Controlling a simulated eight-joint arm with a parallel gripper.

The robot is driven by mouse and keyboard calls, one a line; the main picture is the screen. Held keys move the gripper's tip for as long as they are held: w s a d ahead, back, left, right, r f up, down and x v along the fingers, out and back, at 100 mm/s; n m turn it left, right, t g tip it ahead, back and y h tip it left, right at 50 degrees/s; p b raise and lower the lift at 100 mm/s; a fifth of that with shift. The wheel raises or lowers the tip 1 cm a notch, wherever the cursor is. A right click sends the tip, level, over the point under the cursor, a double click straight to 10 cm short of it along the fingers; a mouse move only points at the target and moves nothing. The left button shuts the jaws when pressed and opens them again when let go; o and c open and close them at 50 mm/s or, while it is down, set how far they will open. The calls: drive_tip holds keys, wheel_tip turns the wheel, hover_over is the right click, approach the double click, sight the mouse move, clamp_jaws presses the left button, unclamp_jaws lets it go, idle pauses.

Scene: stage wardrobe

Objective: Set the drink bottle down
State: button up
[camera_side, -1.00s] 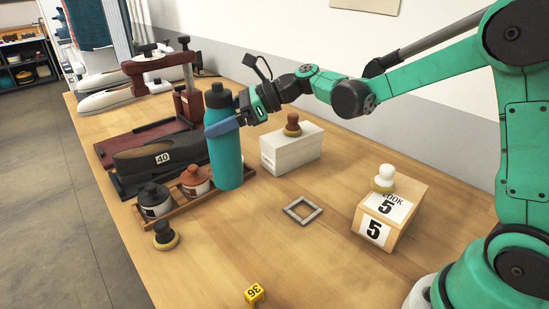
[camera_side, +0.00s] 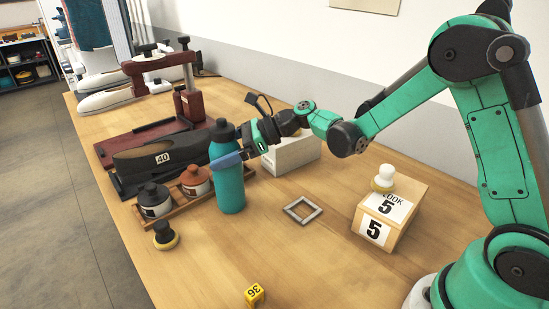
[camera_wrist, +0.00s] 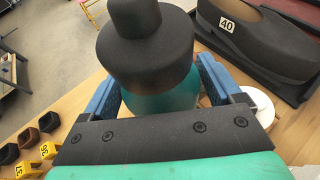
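The drink bottle (camera_side: 230,190) is teal with a black cap and stands upright in the side view. My gripper (camera_side: 228,160) has its blue fingers around the upper body, just below the cap, and appears shut on it. In the wrist view, the bottle (camera_wrist: 160,104) lies between the two fingers of my gripper (camera_wrist: 162,92), its black cap towards the camera. The bottle's base is at or close to the wooden table (camera_side: 285,255); I cannot tell whether it touches.
A wooden rack (camera_side: 186,203) with dark and orange jars is close left of the bottle. A black shoe (camera_side: 145,160) is behind it, a white box (camera_side: 295,153) behind right. A grey square frame (camera_side: 303,209) and number-5 block (camera_side: 390,215) are right. The front table is mostly clear.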

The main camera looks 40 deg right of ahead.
drive_tip(key=shift+o, duration=0.5)
drive_tip(key=shift+r, duration=0.2)
drive_tip(key=v, duration=1.2)
drive_tip(key=s+f+n+h, duration=0.1)
drive_tip(key=s+n+h, duration=0.4)
drive_tip(key=n, duration=0.7)
drive_tip(key=s+f+n+h, duration=0.1)
drive_tip(key=s+n+h, duration=0.5)
drive_tip(key=n, duration=0.6)
drive_tip(key=shift+a+f+n, duration=0.3)
drive_tip(key=shift+a+n, duration=0.1)
drive_tip(key=shift+a, duration=0.1)
